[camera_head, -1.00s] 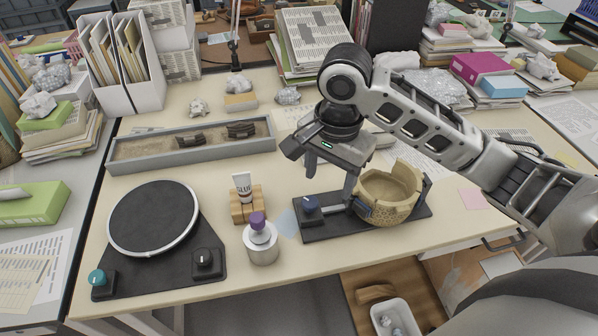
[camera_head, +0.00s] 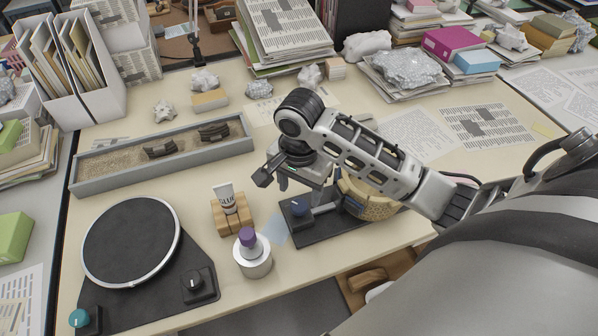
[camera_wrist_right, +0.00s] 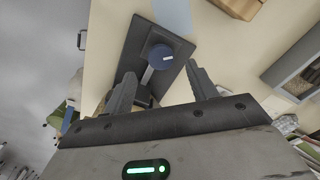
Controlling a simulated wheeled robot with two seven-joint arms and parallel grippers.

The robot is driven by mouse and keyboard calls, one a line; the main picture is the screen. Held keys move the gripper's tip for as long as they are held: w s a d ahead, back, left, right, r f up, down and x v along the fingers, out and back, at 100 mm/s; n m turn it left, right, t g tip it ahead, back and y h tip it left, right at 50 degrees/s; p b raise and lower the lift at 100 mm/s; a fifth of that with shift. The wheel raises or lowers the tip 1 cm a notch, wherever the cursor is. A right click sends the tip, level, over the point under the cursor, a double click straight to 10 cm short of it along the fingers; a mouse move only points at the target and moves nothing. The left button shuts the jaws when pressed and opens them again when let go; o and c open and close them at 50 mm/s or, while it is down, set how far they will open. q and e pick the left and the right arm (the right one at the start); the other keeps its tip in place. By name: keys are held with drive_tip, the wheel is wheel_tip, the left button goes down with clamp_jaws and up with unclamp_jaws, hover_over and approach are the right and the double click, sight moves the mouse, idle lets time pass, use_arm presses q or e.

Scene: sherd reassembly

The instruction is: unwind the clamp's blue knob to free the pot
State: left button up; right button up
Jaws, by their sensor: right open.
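The clamp's dark base (camera_head: 330,229) lies on the table, with a blue knob (camera_head: 298,208) at its left end. The tan pot (camera_head: 372,205) sits at the clamp's right end, partly hidden by my right arm. My right gripper (camera_head: 300,188) is open, pointing down above the knob. In the right wrist view the blue knob (camera_wrist_right: 161,57) shows beyond and between the two spread fingertips (camera_wrist_right: 163,78), not touched by them as far as I can see. My left gripper is not in view.
A white jar with a purple top (camera_head: 252,257) and a glue tube (camera_head: 227,196) in a wooden block (camera_head: 236,220) stand left of the clamp. A turntable (camera_head: 130,243) lies farther left. A sand tray (camera_head: 110,160) with dark sherds lies behind.

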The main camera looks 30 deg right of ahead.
sight(299, 205)
drive_tip(key=shift+f, duration=2.4)
drive_tip(key=c, duration=1)
